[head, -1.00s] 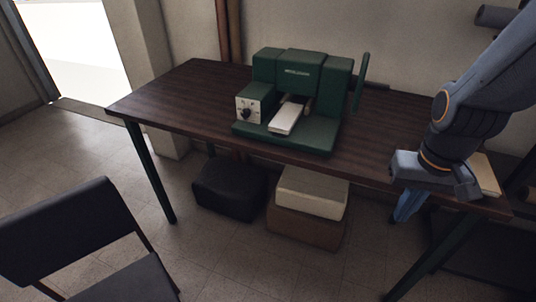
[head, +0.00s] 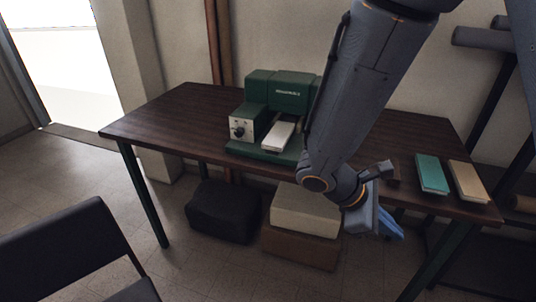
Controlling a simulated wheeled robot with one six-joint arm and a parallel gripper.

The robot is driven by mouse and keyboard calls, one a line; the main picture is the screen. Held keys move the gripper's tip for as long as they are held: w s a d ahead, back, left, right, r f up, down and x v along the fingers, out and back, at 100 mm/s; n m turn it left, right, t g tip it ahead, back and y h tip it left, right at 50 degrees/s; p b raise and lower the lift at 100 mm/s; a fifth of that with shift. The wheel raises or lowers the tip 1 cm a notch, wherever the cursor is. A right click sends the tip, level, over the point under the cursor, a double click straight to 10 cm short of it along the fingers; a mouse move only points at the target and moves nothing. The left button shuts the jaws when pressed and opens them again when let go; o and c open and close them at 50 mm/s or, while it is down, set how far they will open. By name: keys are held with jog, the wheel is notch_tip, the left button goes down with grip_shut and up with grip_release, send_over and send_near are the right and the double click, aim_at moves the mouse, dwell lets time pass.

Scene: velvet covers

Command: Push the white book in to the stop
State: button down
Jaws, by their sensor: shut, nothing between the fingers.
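The white book (head: 279,136) lies flat on the bed of the green machine (head: 288,90), between its control box and its right side. Its near end sticks out toward the front of the table. Its far end is under the machine's head, so how far in it sits cannot be told. My gripper (head: 390,228) is low in front of the table's front edge, right of the white book and well apart from it. Its blue fingers are shut and empty, partly hidden by my wrist. My arm hides the right side of the machine.
A teal book (head: 432,174) and a cream book (head: 467,181) lie on the right end of the dark wooden table (head: 175,115). A black box (head: 224,211) and stacked cream and brown boxes (head: 304,211) stand underneath. A chair (head: 75,250) is at lower left. The table's left end is clear.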

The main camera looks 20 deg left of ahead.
jog(key=w+a+n+t+h, duration=0.1)
jog(key=w+a+n+t, duration=0.55)
jog(key=a, duration=0.25)
jog(key=n+t+y, duration=0.9)
jog(key=n+t, duration=0.1)
jog(key=n, duration=0.2)
send_near(271, 146)
jog(key=w+p, duration=0.1)
jog(key=w, duration=0.2)
jog(key=w+p, duration=0.2)
jog(key=w, duration=0.1)
jog(key=shift+w+d+r, duration=0.2)
jog(key=shift+w+d, duration=0.05)
